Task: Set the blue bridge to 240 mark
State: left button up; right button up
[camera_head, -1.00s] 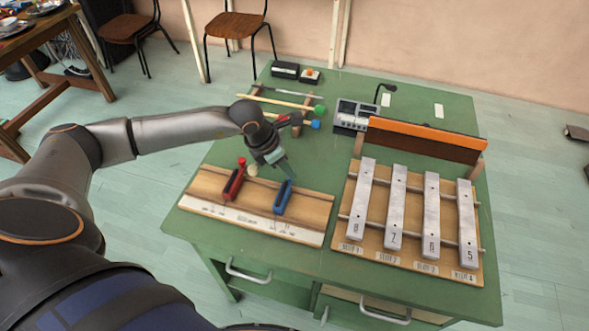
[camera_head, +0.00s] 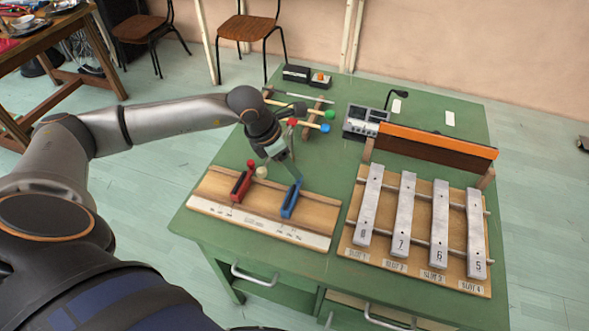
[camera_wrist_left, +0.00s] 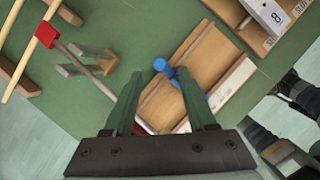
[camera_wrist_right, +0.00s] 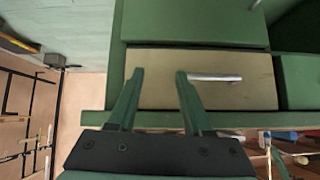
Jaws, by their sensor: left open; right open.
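The blue bridge (camera_head: 291,199) stands on the right part of a wooden board with a white printed scale (camera_head: 262,227); the scale's numbers are too small to read. A red bridge (camera_head: 242,182) stands on the same board to its left. My left gripper (camera_head: 288,165) is open just above and behind the blue bridge. In the left wrist view the blue bridge (camera_wrist_left: 190,92) shows between the open left fingers (camera_wrist_left: 162,100), with its round blue knob toward the camera. I cannot tell whether they touch it. My right gripper (camera_wrist_right: 154,78) is open and empty, facing the table's drawer front.
Right of the board stands a rack of metal bars (camera_head: 404,215) with an orange-topped rail (camera_head: 436,142) behind. Mallets (camera_head: 300,105) and a grey device (camera_head: 364,121) lie further back. A drawer handle (camera_wrist_right: 215,78) is near my right gripper.

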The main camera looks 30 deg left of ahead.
pick_arm(q)
jog(key=v, duration=0.8)
jog(key=shift+r, duration=0.1)
jog(key=shift+s, duration=0.1)
